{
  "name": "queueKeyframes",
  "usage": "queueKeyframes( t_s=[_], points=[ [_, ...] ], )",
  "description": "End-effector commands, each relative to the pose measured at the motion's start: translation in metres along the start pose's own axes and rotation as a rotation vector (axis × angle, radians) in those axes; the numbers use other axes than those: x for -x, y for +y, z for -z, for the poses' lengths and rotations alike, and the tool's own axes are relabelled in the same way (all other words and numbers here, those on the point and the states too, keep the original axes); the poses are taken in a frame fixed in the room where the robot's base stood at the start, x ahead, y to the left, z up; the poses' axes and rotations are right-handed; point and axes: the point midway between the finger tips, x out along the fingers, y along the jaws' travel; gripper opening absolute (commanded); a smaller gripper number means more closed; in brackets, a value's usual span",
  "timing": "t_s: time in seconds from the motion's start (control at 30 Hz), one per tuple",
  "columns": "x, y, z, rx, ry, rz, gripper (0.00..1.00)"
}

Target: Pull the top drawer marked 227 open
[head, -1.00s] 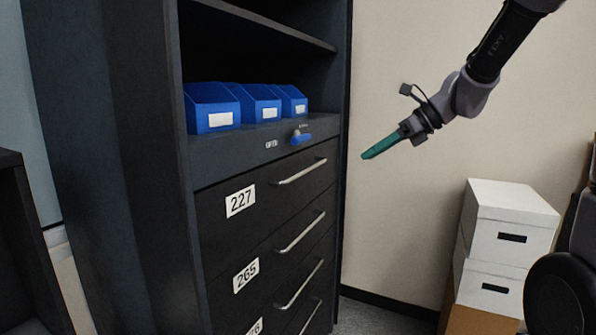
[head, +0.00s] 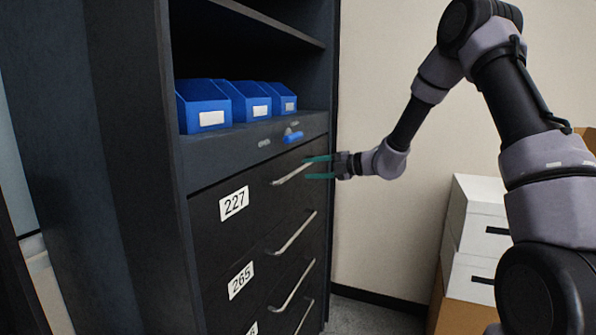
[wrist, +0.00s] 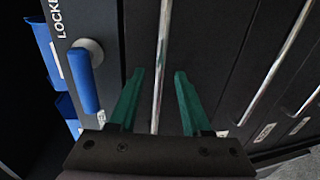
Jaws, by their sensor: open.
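The top drawer marked 227 (head: 240,225) is a dark front that looks shut in the cabinet, with a silver bar handle (head: 288,174) near its upper right. My gripper (head: 319,168) has teal fingers and points left at this handle. In the wrist view, the two fingers of my gripper (wrist: 158,100) are open, and the handle bar (wrist: 160,65) runs between them. I cannot tell whether either finger touches the bar. A blue lever (wrist: 84,82) beside lettering starting "LOCKE" sits left of the fingers; it also shows above the drawer in the head view (head: 293,137).
Drawer 265 (head: 265,268) with its own handle is below, and further drawers lie under it. Several blue bins (head: 205,98) stand on the shelf above. White boxes (head: 482,215) are stacked at the right by the wall.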

Motion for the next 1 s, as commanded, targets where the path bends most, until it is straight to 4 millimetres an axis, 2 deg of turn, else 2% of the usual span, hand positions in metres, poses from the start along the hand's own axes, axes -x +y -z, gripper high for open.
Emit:
queueKeyframes(
  t_s=[0.1, 0.3, 0.67, 0.8, 1.0],
  points=[
    [-0.022, 0.0, 0.001, 0.001, 0.002, 0.0, 0.48],
    [-0.045, 0.0, 0.0, 0.003, 0.001, 0.001, 0.48],
    [-0.05, 0.0, 0.0, 0.002, 0.0, 0.001, 0.48],
    [-0.05, 0.0, 0.0, 0.003, 0.0, 0.001, 0.0],
    [-0.05, 0.0, 0.0, 0.003, 0.0, 0.001, 0.0]
  ],
)
